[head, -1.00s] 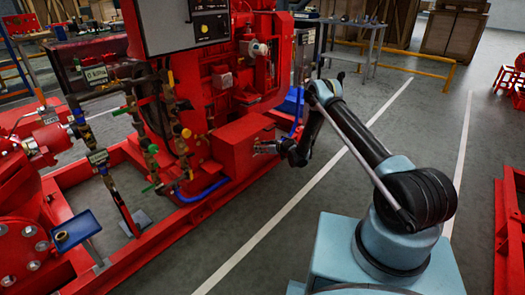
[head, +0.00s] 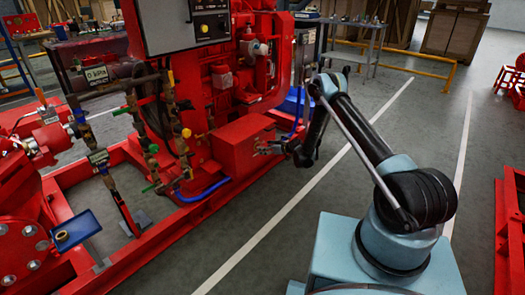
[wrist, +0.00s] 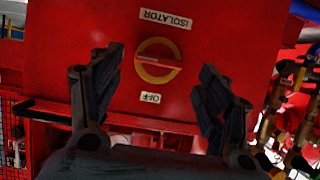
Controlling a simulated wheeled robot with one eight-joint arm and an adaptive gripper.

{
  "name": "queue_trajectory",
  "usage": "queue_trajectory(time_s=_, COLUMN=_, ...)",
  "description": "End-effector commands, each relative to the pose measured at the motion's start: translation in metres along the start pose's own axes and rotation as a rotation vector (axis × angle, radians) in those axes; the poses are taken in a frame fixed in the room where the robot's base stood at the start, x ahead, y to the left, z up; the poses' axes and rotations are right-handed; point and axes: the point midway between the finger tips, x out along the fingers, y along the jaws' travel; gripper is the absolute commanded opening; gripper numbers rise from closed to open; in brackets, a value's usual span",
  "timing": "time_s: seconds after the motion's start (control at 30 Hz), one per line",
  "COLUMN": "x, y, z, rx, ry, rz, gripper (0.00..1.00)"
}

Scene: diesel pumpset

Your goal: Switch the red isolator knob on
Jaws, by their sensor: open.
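The red isolator knob (wrist: 160,61) shows in the wrist view as a red bar across a yellow ring, lying about level in the picture. It is on the front of a red box (head: 240,148). An upside-down ISOLATOR label (wrist: 166,18) is above it and an upside-down OFF label (wrist: 150,97) below it. My gripper (wrist: 158,72) is open, one finger on each side of the knob, apart from it. In the head view my gripper (head: 268,150) is at the box's right face, and the knob is too small to tell there.
The red pumpset frame (head: 190,215) with pipes and valves stands left of my arm. A control panel (head: 185,22) is above the box. A blue hose (head: 203,190) runs below it.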

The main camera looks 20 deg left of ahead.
Motion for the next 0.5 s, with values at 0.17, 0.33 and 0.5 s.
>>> queue_trajectory(time_s=0.17, x=-0.036, y=0.000, z=0.000, rx=0.002, ry=0.000, rz=0.000, gripper=0.70)
queue_trajectory(time_s=0.33, x=-0.062, y=-0.001, z=0.001, rx=0.001, ry=-0.001, rz=-0.001, gripper=0.70)
queue_trajectory(time_s=0.5, x=-0.077, y=-0.001, z=0.001, rx=0.002, ry=-0.001, rz=-0.003, gripper=0.70)
